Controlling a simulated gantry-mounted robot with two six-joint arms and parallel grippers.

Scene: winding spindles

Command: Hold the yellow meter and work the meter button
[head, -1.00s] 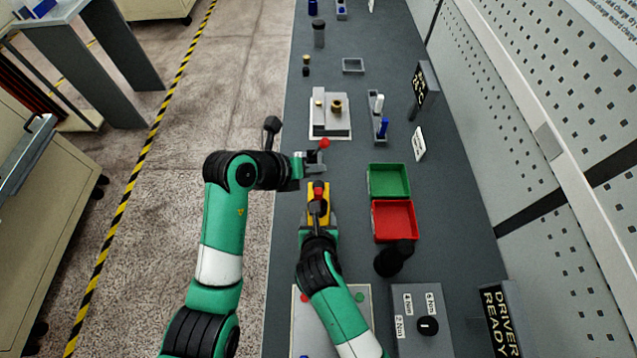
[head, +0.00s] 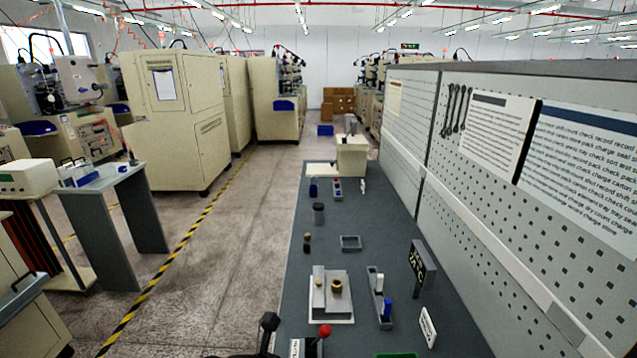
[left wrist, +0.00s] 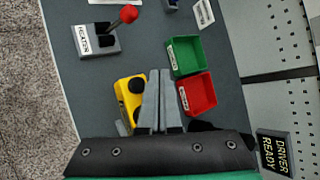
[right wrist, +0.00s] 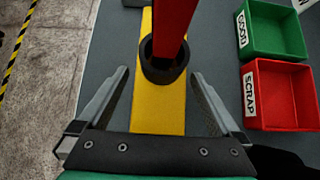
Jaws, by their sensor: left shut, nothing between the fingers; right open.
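The yellow meter (right wrist: 160,108) lies between the fingers of my right gripper (right wrist: 160,95) in the right wrist view. That gripper is open, with a gap on each side of the meter. A red upright piece (right wrist: 173,28) stands in a black ring on the meter; I cannot tell whether it is the button. In the left wrist view the meter (left wrist: 127,88) shows black round parts and lies just left of my left gripper (left wrist: 160,75). That gripper is shut and empty; contact with the meter cannot be told. The head view shows neither the meter nor my gripper fingers.
A green tray (left wrist: 203,50) and a red tray (left wrist: 212,93) stand right of the meter. A heater box (left wrist: 84,43) with a red-knobbed lever (left wrist: 128,14) is at the upper left. A driver sign (left wrist: 272,155) stands at the lower right.

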